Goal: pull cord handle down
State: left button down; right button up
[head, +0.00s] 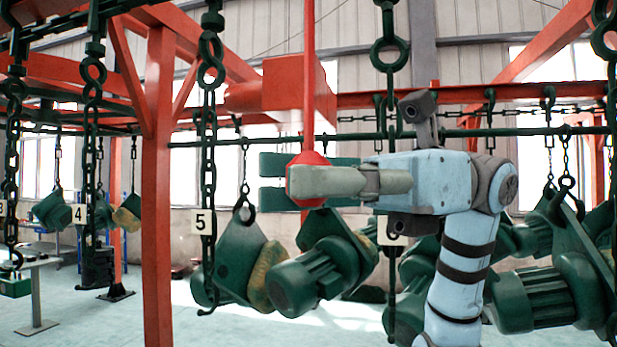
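The red cord (309,70) hangs straight down from the top of the picture to a red cord handle (309,158). My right gripper (308,182) reaches in from the right at the handle. Its grey near finger crosses in front of the handle and covers its middle. Red shows just above and just below this finger. The far finger is hidden, so I cannot tell whether the gripper is closed on the handle or only around it. My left gripper is out of view.
Green hoist motors (318,270) hang on chains behind and below my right arm. A heavy chain (207,150) with a number 5 tag (202,221) hangs left of the handle. A red steel post (157,200) stands further left. Open floor (90,325) shows at lower left.

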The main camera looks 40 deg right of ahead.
grip_shut()
jog(key=shift+f, duration=0.1)
notch_tip(320, 180, down, 4)
jog(key=b, duration=0.3)
jog(key=shift+f, duration=0.2)
jog(key=o, duration=0.5)
grip_release()
